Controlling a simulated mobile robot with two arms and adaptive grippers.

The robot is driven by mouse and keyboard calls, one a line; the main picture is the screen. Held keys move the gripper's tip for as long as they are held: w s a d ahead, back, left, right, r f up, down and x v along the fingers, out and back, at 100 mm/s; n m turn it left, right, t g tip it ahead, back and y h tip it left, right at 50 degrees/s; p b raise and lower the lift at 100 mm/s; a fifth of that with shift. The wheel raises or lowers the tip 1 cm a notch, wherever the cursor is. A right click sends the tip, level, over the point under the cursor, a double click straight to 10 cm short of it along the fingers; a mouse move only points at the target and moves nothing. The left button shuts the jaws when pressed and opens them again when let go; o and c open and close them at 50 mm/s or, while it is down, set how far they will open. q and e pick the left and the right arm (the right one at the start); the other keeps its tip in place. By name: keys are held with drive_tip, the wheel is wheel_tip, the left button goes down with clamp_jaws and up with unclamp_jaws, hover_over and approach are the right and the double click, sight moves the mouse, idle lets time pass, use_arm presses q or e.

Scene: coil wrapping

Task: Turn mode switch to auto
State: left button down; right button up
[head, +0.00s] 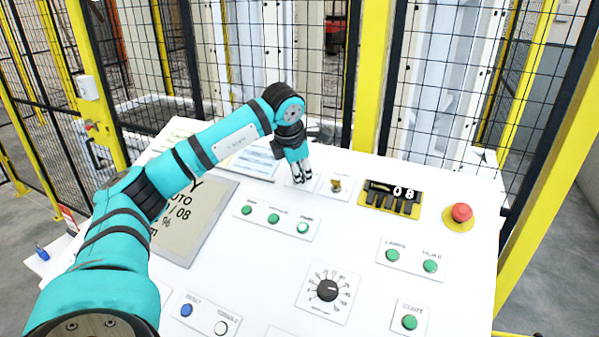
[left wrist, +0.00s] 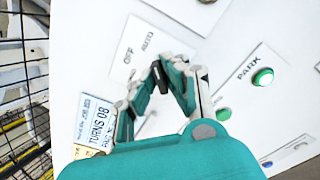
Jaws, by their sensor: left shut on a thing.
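The mode switch is a small black lever (left wrist: 160,78) on a white plate (left wrist: 143,45) marked OFF and AUTO. In the left wrist view, my left gripper (left wrist: 162,82) has its fingertips closed together at the lever, and its fingers hide part of the plate. Which mark the lever points to cannot be told. In the head view, my left gripper (head: 301,180) reaches down to the back of the white panel (head: 350,240), and its fingers cover the switch. My right gripper is not in view.
A yellow key switch (head: 336,185) sits just right of the gripper, then a counter (head: 391,197) and a red emergency button (head: 461,213). Green buttons (head: 274,218) and a screen (head: 185,220) lie nearer. A mesh fence (head: 440,90) stands behind the panel.

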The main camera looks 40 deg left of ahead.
use_arm(q)
drive_tip(key=shift+f, duration=0.25)
drive_tip(key=c, duration=1.5)
unclamp_jaws()
drive_tip(key=shift+s, duration=0.1)
drive_tip(key=shift+o, duration=0.4)
drive_tip(key=shift+r, duration=0.1)
drive_tip(key=shift+r, duration=0.1)
drive_tip(key=shift+r, duration=0.3)
drive_tip(key=v, duration=1.1)
drive_tip(key=shift+d, duration=0.1)
